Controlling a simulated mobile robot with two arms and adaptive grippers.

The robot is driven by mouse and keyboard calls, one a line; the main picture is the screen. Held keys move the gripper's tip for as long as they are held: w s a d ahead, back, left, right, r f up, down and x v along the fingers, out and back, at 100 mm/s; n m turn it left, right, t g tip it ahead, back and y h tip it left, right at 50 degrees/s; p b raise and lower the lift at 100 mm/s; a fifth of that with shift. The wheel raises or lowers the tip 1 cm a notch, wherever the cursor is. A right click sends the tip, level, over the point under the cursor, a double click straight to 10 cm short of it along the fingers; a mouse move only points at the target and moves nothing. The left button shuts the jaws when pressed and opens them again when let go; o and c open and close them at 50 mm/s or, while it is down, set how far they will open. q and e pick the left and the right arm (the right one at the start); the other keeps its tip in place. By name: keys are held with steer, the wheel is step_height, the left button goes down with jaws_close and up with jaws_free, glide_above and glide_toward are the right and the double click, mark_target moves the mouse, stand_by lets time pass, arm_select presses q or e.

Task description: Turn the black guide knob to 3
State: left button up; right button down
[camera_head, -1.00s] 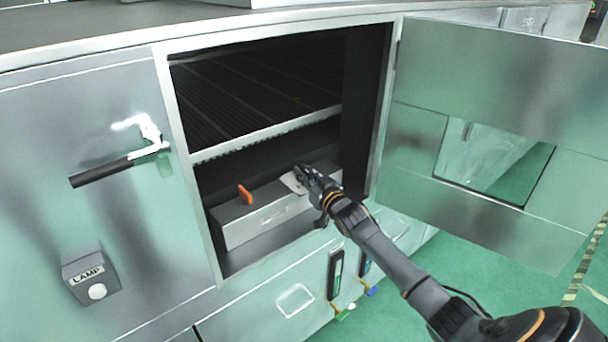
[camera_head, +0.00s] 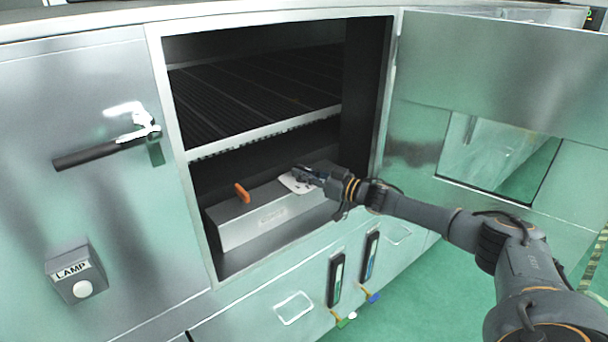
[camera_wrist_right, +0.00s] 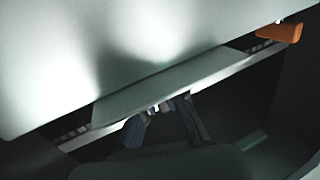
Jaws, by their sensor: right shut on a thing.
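A grey metal box (camera_head: 253,229) sits in the lower bay of the open cabinet, with a pale plate (camera_head: 291,184) at the right end of its top. My right gripper (camera_head: 303,175) is at this plate, shut on the black guide knob. The knob itself cannot be told apart from the dark fingers, and its pointer and any numbers are hidden or too small to read. In the right wrist view the fingers (camera_wrist_right: 163,105) come in from below and meet the edge of a pale plate (camera_wrist_right: 165,86). My left gripper is not in view.
An orange lever (camera_head: 242,193) stands on the box left of the gripper; it also shows in the wrist view (camera_wrist_right: 279,32). A ribbed shelf (camera_head: 255,100) lies above. The open door (camera_head: 480,75) stands to the right, beside my arm.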

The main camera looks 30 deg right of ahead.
stand_by(0.5)
steer(key=c, duration=1.4)
jaws_free()
steer(key=shift+w+a, duration=0.1)
steer(key=shift+w, duration=0.05)
steer(key=shift+s+f, duration=0.1)
steer(key=shift+s, duration=0.1)
steer(key=v, duration=1.1)
steer(key=shift+s+d, duration=0.25)
steer(key=shift+s, duration=0.05)
